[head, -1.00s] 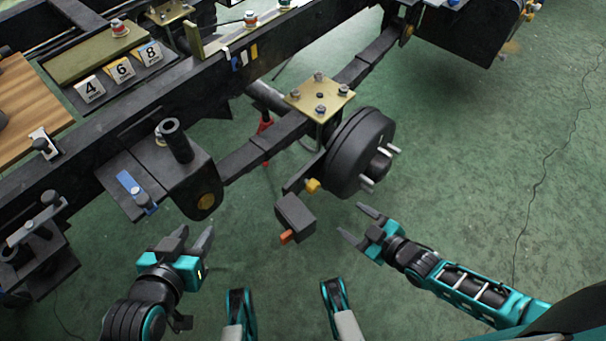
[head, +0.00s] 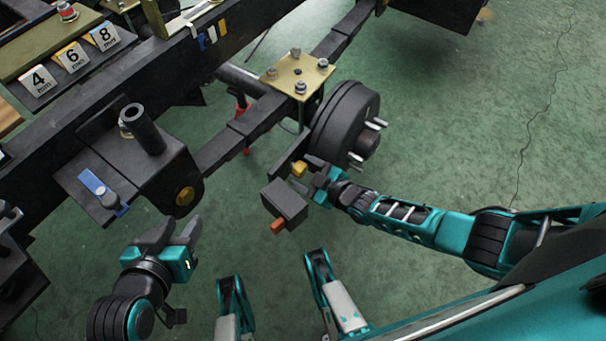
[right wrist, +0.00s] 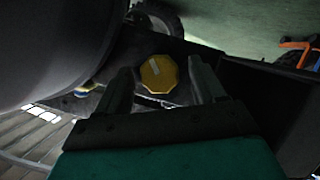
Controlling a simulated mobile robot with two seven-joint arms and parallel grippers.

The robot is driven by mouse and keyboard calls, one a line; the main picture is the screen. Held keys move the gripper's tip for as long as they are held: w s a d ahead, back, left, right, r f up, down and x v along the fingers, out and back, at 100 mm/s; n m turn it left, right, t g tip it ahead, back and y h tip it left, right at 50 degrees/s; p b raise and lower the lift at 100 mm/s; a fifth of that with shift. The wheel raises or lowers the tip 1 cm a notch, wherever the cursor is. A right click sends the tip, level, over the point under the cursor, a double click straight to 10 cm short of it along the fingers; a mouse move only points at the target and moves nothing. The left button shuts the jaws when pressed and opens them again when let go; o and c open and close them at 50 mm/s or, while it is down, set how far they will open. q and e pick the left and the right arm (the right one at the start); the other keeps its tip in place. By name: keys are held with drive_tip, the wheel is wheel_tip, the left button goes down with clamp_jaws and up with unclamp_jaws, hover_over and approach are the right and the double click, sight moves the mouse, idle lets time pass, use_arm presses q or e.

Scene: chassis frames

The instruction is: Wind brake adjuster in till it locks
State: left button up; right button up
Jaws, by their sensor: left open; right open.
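The brake adjuster appears to be the small yellow knob (head: 299,170) behind the black brake drum (head: 345,112). In the right wrist view the yellow knob (right wrist: 159,76) is many-sided with a pale mark on its face. My right gripper (head: 312,176) is at the knob in the head view. In the right wrist view its two fingers (right wrist: 160,90) stand open on either side of the knob, with visible gaps. Whether the fingertips reach around it I cannot tell. My left gripper (head: 182,232) is open and empty, left of the axle and away from the knob.
A black box with an orange tab (head: 284,203) hangs just below the knob. The drum (right wrist: 50,45) fills the upper left of the right wrist view. A brass plate with bolts (head: 297,75) sits above the axle. Green floor is clear to the right.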

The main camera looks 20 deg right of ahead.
drive_tip(key=shift+w+a+f, duration=0.2)
drive_tip(key=shift+w+a, duration=0.05)
drive_tip(key=shift+w, duration=0.25)
drive_tip(key=c, duration=1)
